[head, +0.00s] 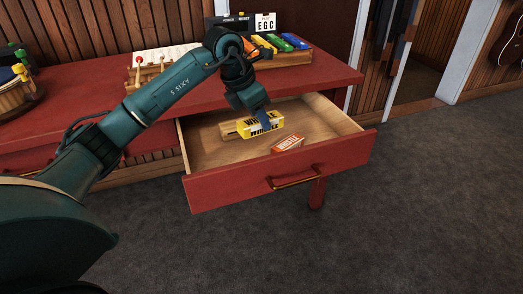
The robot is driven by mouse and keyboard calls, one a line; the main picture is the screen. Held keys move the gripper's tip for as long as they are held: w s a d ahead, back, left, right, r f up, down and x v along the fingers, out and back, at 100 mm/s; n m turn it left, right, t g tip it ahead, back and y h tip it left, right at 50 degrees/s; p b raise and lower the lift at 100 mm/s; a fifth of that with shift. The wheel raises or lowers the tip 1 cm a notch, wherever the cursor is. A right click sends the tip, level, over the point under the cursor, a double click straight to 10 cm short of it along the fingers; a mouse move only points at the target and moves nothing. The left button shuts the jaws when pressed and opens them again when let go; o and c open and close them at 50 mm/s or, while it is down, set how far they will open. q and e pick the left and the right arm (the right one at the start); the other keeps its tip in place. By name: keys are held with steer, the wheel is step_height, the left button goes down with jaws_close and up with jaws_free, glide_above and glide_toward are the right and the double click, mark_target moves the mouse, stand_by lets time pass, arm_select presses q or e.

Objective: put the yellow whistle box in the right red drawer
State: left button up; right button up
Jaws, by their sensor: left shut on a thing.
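The yellow whistle box (261,126) is in the head view, inside or just above the open red drawer (237,188). My left gripper (262,116) points down from above and is shut on the yellow box. The gripper's fingers hide part of the box. I cannot tell whether the box touches the drawer floor. The drawer is pulled out from the right part of the red table and has a brass handle (294,180). My right gripper is not in view.
An orange whistle box (288,144) lies in the drawer near its front. A wooden piece shows behind the yellow box. On the red table (330,75) stand a rack of coloured boxes (283,57), a small sign (264,23) and a white-topped instrument (165,58). Grey floor at right is clear.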

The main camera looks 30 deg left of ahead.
arm_select(q)
steer(key=a+f+n+y+b, duration=0.1)
steer(key=n, duration=0.1)
steer(key=w+a+f+n, duration=0.1)
steer(key=a+f+n, duration=0.1)
steer(key=w+a+f+n+y+b, duration=0.1)
steer(key=a+n, duration=0.1)
steer(key=shift+a+f+n+y+b, duration=0.1)
steer(key=shift+f+n+y+b, duration=0.1)
steer(key=shift+n+y+b, duration=0.15)
steer(key=shift+n, duration=0.25)
step_height(320, 180, down, 6)
steer(key=shift+a+r+b, duration=0.1)
steer(key=shift+r+b, duration=0.15)
steer(key=shift+b, duration=0.45)
steer(key=shift+t, duration=0.3)
steer(key=shift+f+b, duration=0.55)
steer(key=shift+f, duration=1.55)
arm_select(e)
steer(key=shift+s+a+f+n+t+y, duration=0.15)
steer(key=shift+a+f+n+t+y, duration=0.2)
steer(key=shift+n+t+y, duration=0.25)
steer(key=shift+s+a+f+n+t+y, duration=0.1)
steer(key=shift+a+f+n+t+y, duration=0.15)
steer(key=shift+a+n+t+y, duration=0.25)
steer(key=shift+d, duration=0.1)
